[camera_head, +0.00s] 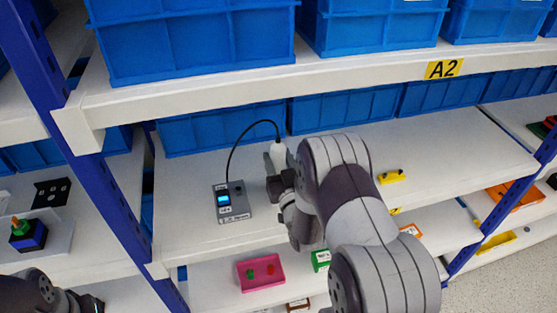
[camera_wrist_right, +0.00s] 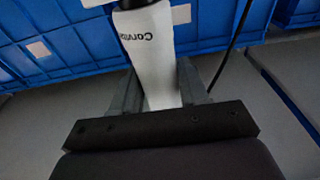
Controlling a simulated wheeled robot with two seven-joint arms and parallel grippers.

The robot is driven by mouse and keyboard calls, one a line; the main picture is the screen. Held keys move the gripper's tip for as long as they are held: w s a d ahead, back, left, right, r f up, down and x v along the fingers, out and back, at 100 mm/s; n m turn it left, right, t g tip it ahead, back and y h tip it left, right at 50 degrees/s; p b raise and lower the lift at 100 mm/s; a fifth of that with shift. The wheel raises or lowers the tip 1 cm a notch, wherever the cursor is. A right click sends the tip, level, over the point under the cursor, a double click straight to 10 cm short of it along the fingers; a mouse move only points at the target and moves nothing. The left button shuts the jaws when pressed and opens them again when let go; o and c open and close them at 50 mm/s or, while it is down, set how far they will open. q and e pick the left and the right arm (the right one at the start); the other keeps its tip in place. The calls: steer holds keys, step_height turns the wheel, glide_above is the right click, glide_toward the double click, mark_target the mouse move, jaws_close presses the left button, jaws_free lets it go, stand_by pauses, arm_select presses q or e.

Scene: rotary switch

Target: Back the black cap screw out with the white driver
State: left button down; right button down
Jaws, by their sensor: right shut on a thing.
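My right gripper (camera_head: 279,168) is shut on the white driver (camera_head: 277,153), which it holds upright above the middle shelf. In the right wrist view the driver's white body (camera_wrist_right: 150,60), with dark lettering, stands between the two grey fingers (camera_wrist_right: 155,90). A black cable runs from the driver's top to a grey control box. A yellow block (camera_head: 391,177) with small dark parts on it lies on the shelf, right of my right arm. I cannot make out the black cap screw for certain. My left gripper (camera_head: 92,303) shows only partly at the lower left edge.
The grey control box (camera_head: 231,202) with a lit display stands left of the driver. Blue bins (camera_head: 345,110) line the shelf's back, and an upper shelf (camera_head: 300,80) hangs above. A blue post (camera_head: 100,190) is at the left. The shelf (camera_head: 185,190) is bare left of the box.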

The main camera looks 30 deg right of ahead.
steer(key=shift+w, duration=0.1)
steer(key=shift+f+b, duration=0.1)
steer(key=shift+b, duration=0.2)
steer(key=shift+f+b, duration=0.3)
steer(key=shift+b, duration=0.05)
stand_by(0.6)
steer(key=shift+c, duration=2.4)
jaws_free()
steer(key=shift+f, duration=0.1)
